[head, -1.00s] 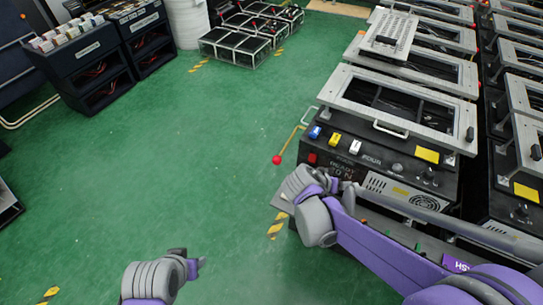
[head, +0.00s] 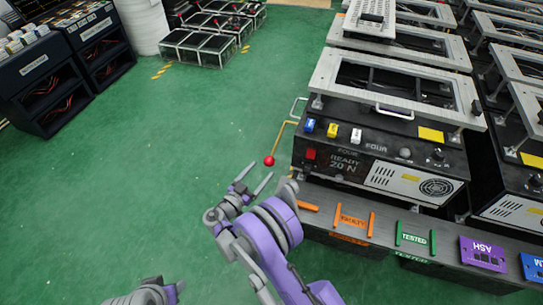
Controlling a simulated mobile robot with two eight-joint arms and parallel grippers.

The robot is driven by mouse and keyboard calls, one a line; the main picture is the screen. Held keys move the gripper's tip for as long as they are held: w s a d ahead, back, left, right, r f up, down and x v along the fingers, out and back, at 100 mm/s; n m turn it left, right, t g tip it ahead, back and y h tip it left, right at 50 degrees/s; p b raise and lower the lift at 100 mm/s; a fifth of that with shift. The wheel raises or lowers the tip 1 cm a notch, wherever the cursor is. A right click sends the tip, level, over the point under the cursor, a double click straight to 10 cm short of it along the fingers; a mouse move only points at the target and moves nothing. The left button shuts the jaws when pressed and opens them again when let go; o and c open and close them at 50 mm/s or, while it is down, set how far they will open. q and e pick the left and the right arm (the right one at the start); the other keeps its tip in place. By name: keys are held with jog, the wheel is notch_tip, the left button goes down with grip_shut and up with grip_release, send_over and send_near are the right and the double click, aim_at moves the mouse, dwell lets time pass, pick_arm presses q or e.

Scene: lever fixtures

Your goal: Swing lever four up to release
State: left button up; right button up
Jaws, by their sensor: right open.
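Fixture four (head: 376,147) is a black box with "FOUR" and "READY 20 N" on its front and a light frame on top. Its lever (head: 278,139) is a thin yellow rod on the box's left side, slanting down to a red ball (head: 269,161). My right gripper (head: 256,178) is open and empty, its fingers pointing up toward the ball, which shows just beyond the fingertips. I cannot tell if they touch. My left gripper (head: 162,292) is at the bottom edge, partly cut off, and its jaws cannot be made out.
A grey shelf in front of the box carries an orange "FAULTY" holder (head: 352,221), a green "TESTED" holder (head: 414,238) and a purple "ASH" block (head: 483,254). More fixtures stand behind and to the right. The green floor (head: 150,170) at left is clear.

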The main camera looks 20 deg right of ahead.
aim_at(277, 142)
jog(key=x, duration=0.9)
jog(key=shift+d, duration=0.2)
jog(key=shift+w, duration=0.1)
grip_shut()
